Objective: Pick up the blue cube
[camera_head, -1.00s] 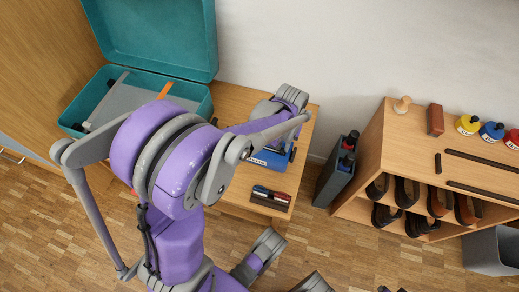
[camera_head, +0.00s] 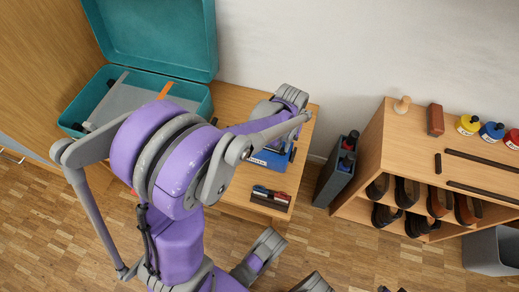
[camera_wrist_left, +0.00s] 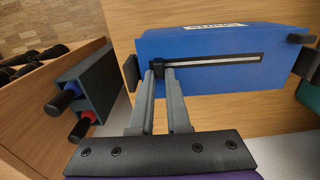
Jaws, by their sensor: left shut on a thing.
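A blue box (camera_wrist_left: 215,62) with a long slot and a white label fills the upper part of the left wrist view. In the head view the blue box (camera_head: 268,158) sits on the wooden table, partly hidden by my left arm. My left gripper (camera_wrist_left: 160,74) is at the slot's left end, its fingers shut on a small black knob (camera_wrist_left: 159,82) at the slot. I make out no plain blue cube.
A teal case (camera_head: 190,90) stands open on the table's left. A tray of markers (camera_head: 270,197) lies at the table's front. A dark grey holder (camera_head: 334,180) stands right of it, beside a wooden shelf (camera_head: 455,150) with bottles on top. A grey bin (camera_head: 492,252) is at far right.

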